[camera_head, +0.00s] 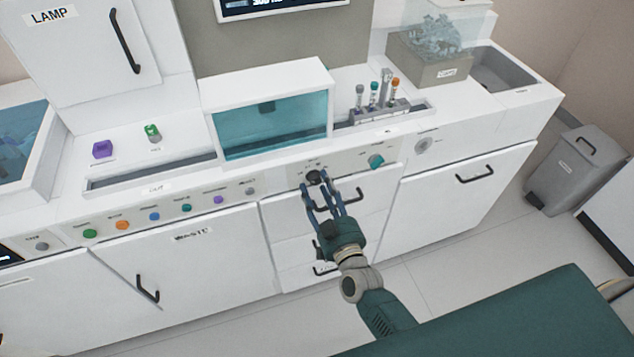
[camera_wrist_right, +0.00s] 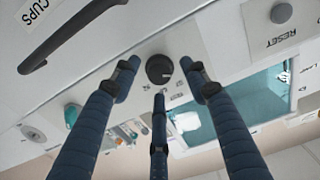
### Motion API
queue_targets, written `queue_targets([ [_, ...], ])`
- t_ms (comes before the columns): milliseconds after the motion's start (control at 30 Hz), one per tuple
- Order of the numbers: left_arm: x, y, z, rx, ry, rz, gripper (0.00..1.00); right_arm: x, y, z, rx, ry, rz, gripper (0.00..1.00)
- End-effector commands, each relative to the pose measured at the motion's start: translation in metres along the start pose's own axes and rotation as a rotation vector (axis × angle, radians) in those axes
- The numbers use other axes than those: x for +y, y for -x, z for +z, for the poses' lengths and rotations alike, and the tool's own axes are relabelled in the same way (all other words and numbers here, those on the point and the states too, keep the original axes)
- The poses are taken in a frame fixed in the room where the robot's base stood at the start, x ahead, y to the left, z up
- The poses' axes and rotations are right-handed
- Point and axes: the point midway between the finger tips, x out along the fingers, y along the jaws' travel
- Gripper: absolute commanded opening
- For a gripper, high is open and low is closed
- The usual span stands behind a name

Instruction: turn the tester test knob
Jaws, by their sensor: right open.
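The black round knob (camera_head: 315,177) sits on the front panel of the white counter, below the teal-windowed box. It also shows in the right wrist view (camera_wrist_right: 159,69), where the picture is turned over. My right gripper (camera_head: 320,191) is open, with its blue fingers pointing at the knob from the front. In the right wrist view the fingertips (camera_wrist_right: 162,86) are spread around the knob's outline, with one on each side and one below it. The knob is not gripped. I cannot tell how far the tips are from the panel. My left gripper is not in view.
A teal knob (camera_head: 376,161) is to the right on the same panel. Several coloured buttons line the panel to the left, including a grey one (camera_head: 250,190). A black drawer handle (camera_head: 338,205) lies just below the knob. A tube rack (camera_head: 372,117) stands above.

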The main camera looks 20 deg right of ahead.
Motion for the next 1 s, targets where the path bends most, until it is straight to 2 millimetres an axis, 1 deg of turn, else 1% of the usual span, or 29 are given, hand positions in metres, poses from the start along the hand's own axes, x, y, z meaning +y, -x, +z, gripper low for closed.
queue_targets([
  [67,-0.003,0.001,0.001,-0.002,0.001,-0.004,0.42,0.0,-0.009,-0.001,0.001,0.0,0.0,0.45],
  [200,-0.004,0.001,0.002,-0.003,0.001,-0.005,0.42,0.0,-0.016,0.0,-0.001,0.001,-0.001,0.45],
  [467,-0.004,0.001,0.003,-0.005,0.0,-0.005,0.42,0.0,-0.017,0.001,-0.001,0.0,-0.001,0.45],
  [567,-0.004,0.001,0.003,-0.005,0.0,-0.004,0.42,0.0,-0.017,0.001,-0.001,0.0,-0.001,0.27],
  [600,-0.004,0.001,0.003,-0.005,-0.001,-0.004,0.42,0.0,-0.017,0.001,-0.001,0.0,-0.001,0.19],
  [667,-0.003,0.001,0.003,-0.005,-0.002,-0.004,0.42,0.0,-0.017,0.001,-0.001,0.0,-0.001,0.07],
  [1000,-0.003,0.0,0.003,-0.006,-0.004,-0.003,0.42,0.0,-0.017,0.001,-0.002,-0.035,-0.001,0.06],
])
